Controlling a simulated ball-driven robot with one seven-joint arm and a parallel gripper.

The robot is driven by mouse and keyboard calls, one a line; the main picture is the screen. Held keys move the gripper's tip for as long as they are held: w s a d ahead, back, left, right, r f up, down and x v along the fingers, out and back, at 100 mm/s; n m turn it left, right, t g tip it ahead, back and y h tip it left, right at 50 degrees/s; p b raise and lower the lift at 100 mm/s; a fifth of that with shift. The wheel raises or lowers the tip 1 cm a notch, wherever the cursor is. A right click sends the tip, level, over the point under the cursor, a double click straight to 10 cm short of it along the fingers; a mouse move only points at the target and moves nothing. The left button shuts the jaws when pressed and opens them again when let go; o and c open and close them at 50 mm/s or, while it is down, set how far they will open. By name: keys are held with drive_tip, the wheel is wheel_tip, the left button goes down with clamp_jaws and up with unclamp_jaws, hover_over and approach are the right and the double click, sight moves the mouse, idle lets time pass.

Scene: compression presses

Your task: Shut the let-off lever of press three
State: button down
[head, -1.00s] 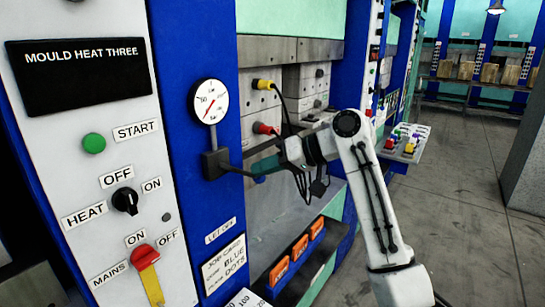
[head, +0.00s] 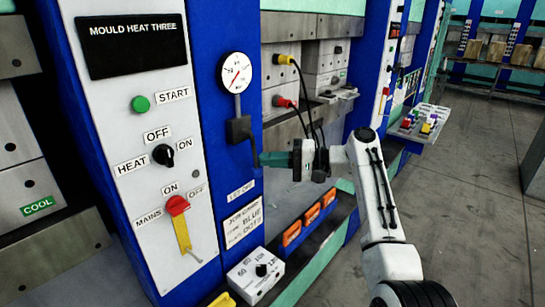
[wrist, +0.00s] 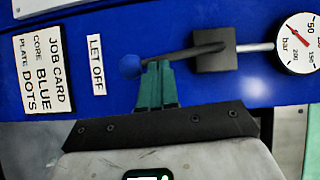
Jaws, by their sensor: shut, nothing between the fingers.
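The let-off lever of press three is a dark bar on a dark block (head: 238,128) below the pressure gauge (head: 237,72). The bar (head: 253,147) slopes steeply down from the block. In the wrist view the bar (wrist: 180,55) runs from the block (wrist: 213,50) to a blue ball knob (wrist: 131,66), which my gripper hides in the head view. My gripper (head: 266,158) is shut and empty, its teal fingers (wrist: 155,74) at the bar beside the knob. The fingertips seem to touch the bar. The LET OFF label (wrist: 96,65) is past the knob.
The white panel (head: 140,200) of mould heat three stands left, with a red and yellow mains lever (head: 180,222). Cables hang from yellow and red plugs (head: 284,101) behind my gripper. A white dial box (head: 256,272) sits below. Open floor (head: 470,210) lies right.

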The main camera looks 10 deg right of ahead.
drive_tip(key=shift+s+a+f+m+y, duration=0.15)
drive_tip(key=shift+s+a+m+y, duration=0.15)
drive_tip(key=shift+a+m, duration=0.15)
drive_tip(key=shift+w+d, duration=0.1)
drive_tip(key=shift+d, duration=0.05)
idle(0.4)
